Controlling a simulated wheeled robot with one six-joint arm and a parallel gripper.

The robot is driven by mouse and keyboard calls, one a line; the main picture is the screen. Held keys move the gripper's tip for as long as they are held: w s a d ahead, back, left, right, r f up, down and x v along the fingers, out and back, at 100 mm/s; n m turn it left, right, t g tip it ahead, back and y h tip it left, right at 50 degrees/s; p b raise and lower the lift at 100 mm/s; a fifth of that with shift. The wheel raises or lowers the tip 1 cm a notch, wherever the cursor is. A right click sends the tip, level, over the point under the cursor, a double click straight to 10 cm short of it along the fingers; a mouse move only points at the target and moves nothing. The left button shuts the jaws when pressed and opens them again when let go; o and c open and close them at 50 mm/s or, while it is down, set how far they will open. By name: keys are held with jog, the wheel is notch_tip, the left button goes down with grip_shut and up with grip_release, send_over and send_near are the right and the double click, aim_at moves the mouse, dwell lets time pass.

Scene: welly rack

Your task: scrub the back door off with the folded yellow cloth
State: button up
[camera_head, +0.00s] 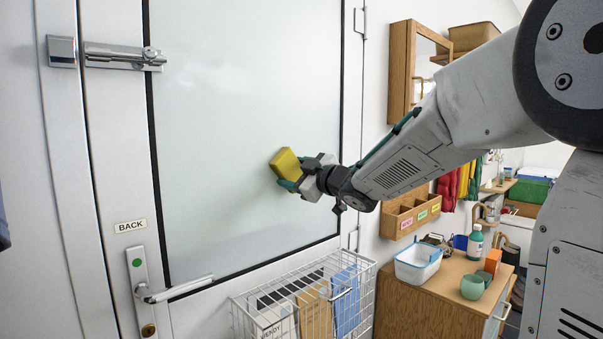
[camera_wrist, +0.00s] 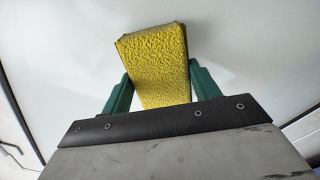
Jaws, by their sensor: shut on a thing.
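The back door (camera_head: 105,140) is white with a large frosted panel (camera_head: 235,110) and a small "BACK" label (camera_head: 130,226). My gripper (camera_head: 292,178) is shut on the folded yellow cloth (camera_head: 284,163), in front of the panel's lower right part. In the wrist view, the yellow cloth (camera_wrist: 158,62) sits between the two green fingers, with the pale panel behind it. I cannot tell whether the cloth touches the panel. The panel shows no clear mark in the head view.
A lever handle (camera_head: 180,289) and a bolt (camera_head: 115,56) stick out from the door's left side. A wire basket (camera_head: 240,318) with folders is at the lower right of the door. A wooden cabinet (camera_head: 420,290) holds a white tub (camera_head: 418,264), a bottle (camera_head: 474,243) and a green cup (camera_head: 472,287).

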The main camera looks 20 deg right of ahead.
jog(key=shift+s+a, duration=0.35)
jog(key=shift+a, duration=0.8)
jog(key=shift+s+a, duration=0.4)
jog(key=shift+a, duration=0.75)
jog(key=shift+s+a, duration=0.35)
jog(key=shift+a, duration=0.8)
jog(key=shift+s, duration=0.1)
jog(key=shift+s, duration=0.2)
send_near(263, 174)
jog(key=shift+w, duration=0.35)
jog(key=shift+v, duration=1.45)
